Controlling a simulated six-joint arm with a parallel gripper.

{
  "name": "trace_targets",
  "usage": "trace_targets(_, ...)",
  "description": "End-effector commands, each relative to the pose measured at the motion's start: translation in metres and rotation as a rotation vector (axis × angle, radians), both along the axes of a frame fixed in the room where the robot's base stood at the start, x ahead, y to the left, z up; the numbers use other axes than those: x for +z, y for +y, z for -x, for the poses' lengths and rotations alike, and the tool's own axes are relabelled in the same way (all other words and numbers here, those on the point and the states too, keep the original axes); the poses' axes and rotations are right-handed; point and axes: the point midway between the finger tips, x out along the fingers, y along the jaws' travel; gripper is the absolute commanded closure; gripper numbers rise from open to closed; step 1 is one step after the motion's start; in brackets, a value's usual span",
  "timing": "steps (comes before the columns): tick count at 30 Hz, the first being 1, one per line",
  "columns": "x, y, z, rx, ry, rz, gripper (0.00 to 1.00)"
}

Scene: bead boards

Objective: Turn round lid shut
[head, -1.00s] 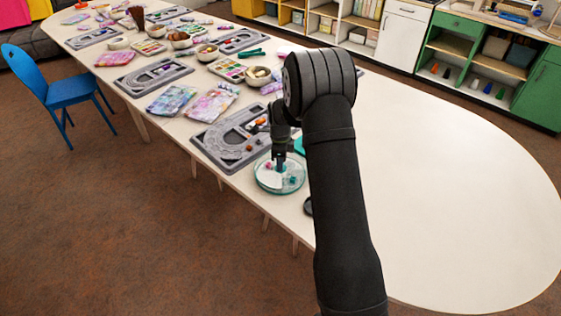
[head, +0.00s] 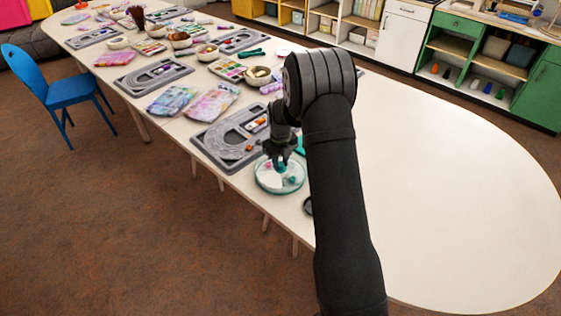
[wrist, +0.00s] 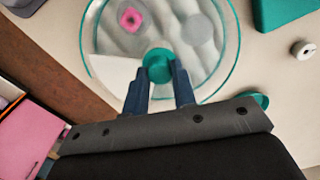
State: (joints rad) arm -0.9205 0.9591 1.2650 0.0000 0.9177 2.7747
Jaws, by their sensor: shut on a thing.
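The round lid (wrist: 222,38) is clear with a teal rim and covers a round container. In the head view the round lid (head: 292,184) lies near the table's front edge. My gripper (wrist: 158,84) is shut on the teal knob, one finger on each side. In the head view my gripper (head: 279,164) is above the lid, partly hiding it. Whether the lid is fully closed I cannot tell.
A grey bead board (head: 205,150) lies just behind and left of the lid. A teal block (wrist: 285,12) and a small white ring (wrist: 303,49) lie to the right in the wrist view. The right side of the table (head: 450,200) is clear.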

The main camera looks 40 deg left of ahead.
Motion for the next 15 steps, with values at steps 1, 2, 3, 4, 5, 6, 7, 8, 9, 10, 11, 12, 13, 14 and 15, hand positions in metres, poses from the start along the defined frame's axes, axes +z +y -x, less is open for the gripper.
trace_targets(1,0.0003,0.0003,-0.0001,-0.028,0.0,-0.001,1.0)
trace_targets(2,0.0003,0.0003,-0.0001,-0.045,0.0,-0.001,1.0)
trace_targets(3,0.0003,0.0003,-0.0001,-0.067,0.0,-0.001,1.0)
trace_targets(4,0.0003,0.0003,-0.0001,-0.08,0.0,-0.001,1.0)
trace_targets(5,0.0003,0.0003,-0.0001,-0.094,0.0,-0.001,1.0)
trace_targets(6,0.0003,0.0003,-0.0002,-0.109,0.0,-0.001,1.0)
trace_targets(7,0.0003,0.0003,-0.0002,-0.12,0.0,-0.001,1.0)
trace_targets(8,0.0003,0.0003,-0.0002,-0.13,0.0,-0.001,1.0)
trace_targets(9,0.0003,0.0003,-0.0002,-0.141,0.0,-0.001,1.0)
trace_targets(10,0.0003,0.0003,-0.0002,-0.148,0.0,-0.001,1.0)
trace_targets(11,0.0003,0.0003,-0.0002,-0.155,0.0,-0.001,1.0)
trace_targets(12,0.0004,0.0004,-0.0002,-0.162,0.0,-0.001,1.0)
trace_targets(13,0.0004,0.0004,-0.0002,-0.166,0.0,-0.001,1.0)
trace_targets(14,0.0004,0.0004,-0.0002,-0.169,0.0,-0.001,1.0)
trace_targets(15,0.0004,0.0004,-0.0002,-0.173,0.0,-0.001,1.0)
